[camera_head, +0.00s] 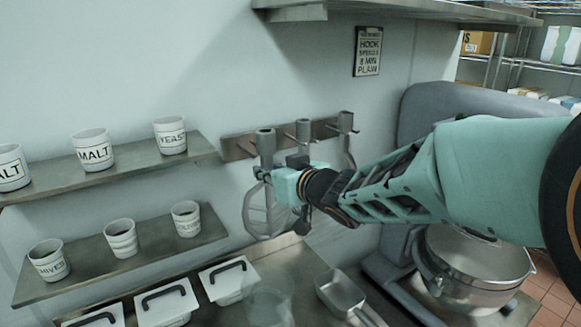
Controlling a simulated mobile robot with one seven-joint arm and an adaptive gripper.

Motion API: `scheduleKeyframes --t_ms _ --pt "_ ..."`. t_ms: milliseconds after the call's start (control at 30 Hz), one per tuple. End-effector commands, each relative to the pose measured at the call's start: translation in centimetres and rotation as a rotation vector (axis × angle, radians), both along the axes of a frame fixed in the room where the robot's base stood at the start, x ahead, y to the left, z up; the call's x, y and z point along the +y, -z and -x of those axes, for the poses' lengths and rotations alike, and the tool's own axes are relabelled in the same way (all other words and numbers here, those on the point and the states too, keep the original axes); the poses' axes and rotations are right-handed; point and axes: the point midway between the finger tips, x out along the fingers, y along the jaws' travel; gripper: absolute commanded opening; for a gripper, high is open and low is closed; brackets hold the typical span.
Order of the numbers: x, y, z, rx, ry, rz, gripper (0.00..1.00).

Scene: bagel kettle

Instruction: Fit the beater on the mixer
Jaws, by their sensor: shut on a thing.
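The mixer (425,108) is a large grey machine at the right, partly hidden behind my arm. Its steel bowl (480,268) sits low beside its column; the attachment point on its head is hidden. A grey beater (267,213) with a flat open frame and a tubular top is at the left end of the wall rack (235,147). My gripper (264,174) is shut on its shaft, just below the tubular top. I cannot tell whether the beater still touches its peg. Two more attachments, one in the middle (303,131) and one at the right (346,124), hang on the rack, partly covered by my gripper.
Shelves at the left hold labelled cups, among them a malt cup (93,150) and a yeast cup (170,136). Lidded bins (228,281), a clear container (269,308) and a metal scoop (340,293) are on the counter below.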

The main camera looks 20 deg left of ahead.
Motion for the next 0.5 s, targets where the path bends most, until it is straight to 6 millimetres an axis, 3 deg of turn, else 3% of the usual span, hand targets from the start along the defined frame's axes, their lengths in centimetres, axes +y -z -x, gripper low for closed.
scheduleKeyframes --t_ms 500 --pt "-2.8 -0.3 2.2 -0.003 0.001 -0.003 0.00"
